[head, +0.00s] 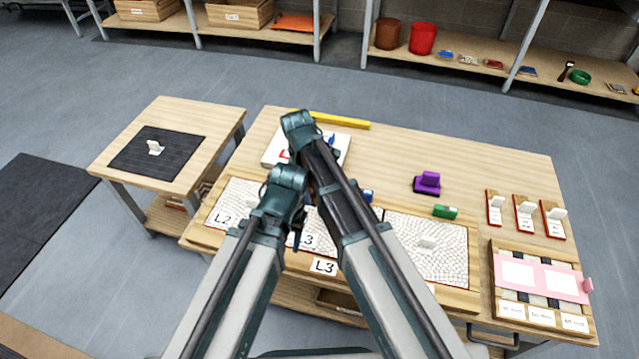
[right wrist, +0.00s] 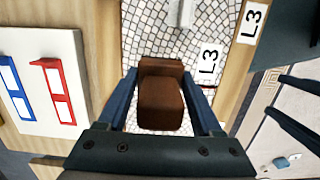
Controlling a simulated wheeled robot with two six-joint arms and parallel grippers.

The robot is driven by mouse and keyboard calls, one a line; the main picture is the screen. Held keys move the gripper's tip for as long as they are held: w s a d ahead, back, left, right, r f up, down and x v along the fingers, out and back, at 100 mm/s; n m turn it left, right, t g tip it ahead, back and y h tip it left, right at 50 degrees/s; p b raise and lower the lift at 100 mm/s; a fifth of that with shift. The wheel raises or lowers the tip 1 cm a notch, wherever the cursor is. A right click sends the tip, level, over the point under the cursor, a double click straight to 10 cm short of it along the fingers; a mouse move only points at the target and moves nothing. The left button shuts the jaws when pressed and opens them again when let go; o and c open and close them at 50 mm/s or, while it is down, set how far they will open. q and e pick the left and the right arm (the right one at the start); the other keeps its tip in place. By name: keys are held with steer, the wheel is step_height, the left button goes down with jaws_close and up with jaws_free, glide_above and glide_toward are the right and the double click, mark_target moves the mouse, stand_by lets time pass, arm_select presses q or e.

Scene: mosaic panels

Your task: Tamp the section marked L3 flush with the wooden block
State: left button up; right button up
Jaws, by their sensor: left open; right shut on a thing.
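The wooden block (right wrist: 162,100) is brown and sits between the fingers of my right gripper (right wrist: 161,78), which is shut on it. The block is over the white mosaic section L3 (right wrist: 150,35); whether it touches the tiles cannot be told. An L3 label (right wrist: 209,62) lies on the section and another is on the wooden frame (right wrist: 252,22). In the head view the front L3 label (head: 323,266) shows, but my arms cover most of the section. My left gripper (head: 297,238) is open above the section's left part. My right gripper is hidden there behind its arm.
The L2 section (head: 236,205) lies left, another mosaic section (head: 445,262) right. A white board (head: 275,152) with red and blue frames lies behind. A purple block (head: 427,183), a green block (head: 445,211) and a pink strip (head: 545,280) are to the right. The back right tabletop is clear.

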arm_select(q)
steer(key=shift+f, duration=0.1)
arm_select(e)
steer(key=shift+f, duration=0.1)
arm_select(q)
step_height(320, 180, down, 6)
steer(key=b, duration=0.6)
arm_select(e)
step_height(320, 180, down, 6)
steer(key=shift+r, duration=0.1)
arm_select(q)
steer(key=shift+f+b, duration=0.4)
steer(key=shift+b, duration=0.1)
arm_select(e)
steer(key=shift+f, duration=0.5)
stand_by(1.3)
arm_select(q)
step_height(320, 180, up, 7)
steer(key=p, duration=0.7)
arm_select(e)
step_height(320, 180, up, 7)
steer(key=shift+f, duration=0.1)
arm_select(q)
steer(key=shift+f, duration=0.25)
arm_select(e)
steer(key=shift+f, duration=0.15)
